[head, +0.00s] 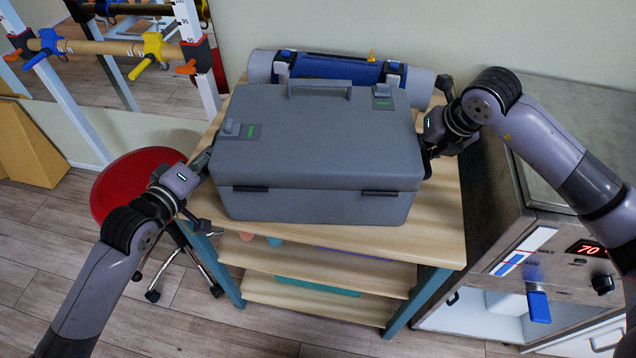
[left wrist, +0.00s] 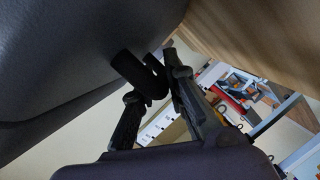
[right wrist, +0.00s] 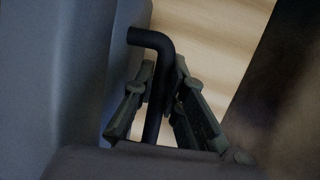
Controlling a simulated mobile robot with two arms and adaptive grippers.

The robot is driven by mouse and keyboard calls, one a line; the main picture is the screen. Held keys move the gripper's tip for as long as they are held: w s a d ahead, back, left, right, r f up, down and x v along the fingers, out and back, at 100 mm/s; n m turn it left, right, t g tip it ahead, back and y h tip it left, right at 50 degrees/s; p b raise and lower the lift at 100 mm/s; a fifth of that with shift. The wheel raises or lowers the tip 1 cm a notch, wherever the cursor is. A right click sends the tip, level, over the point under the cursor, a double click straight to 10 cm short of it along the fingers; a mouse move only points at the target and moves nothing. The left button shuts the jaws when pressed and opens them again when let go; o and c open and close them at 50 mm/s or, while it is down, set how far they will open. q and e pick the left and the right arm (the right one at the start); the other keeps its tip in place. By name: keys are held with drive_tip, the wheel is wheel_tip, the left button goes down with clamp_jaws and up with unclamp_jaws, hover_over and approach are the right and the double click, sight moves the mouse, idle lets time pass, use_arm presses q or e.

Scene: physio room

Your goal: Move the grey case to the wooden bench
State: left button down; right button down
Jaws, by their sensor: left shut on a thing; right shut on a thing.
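My right gripper (head: 428,148) is at the right side, shut on the other black handle (right wrist: 155,85), as the right wrist view shows. I see no wooden bench that I can identify.
A blue and grey roll (head: 340,68) lies behind the case. A red stool (head: 130,180) stands left of the shelf unit. A metal unit with a red display (head: 588,249) stands close on the right. Parallel bars (head: 110,47) are at upper left. Floor shows at lower left.

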use_arm(q)
drive_tip(key=shift+f, duration=0.3)
use_arm(e)
drive_tip(key=shift+d+f, duration=0.1)
drive_tip(key=shift+f, duration=0.25)
use_arm(q)
drive_tip(key=c, duration=1.7)
unclamp_jaws()
drive_tip(key=shift+r, duration=0.15)
use_arm(e)
drive_tip(key=c, duration=1.7)
unclamp_jaws()
drive_tip(key=shift+r, duration=0.2)
use_arm(q)
drive_tip(key=shift+o, duration=0.5)
use_arm(e)
drive_tip(key=shift+o, duration=0.3)
use_arm(q)
drive_tip(key=v, duration=0.8)
use_arm(e)
drive_tip(key=v, duration=1.2)
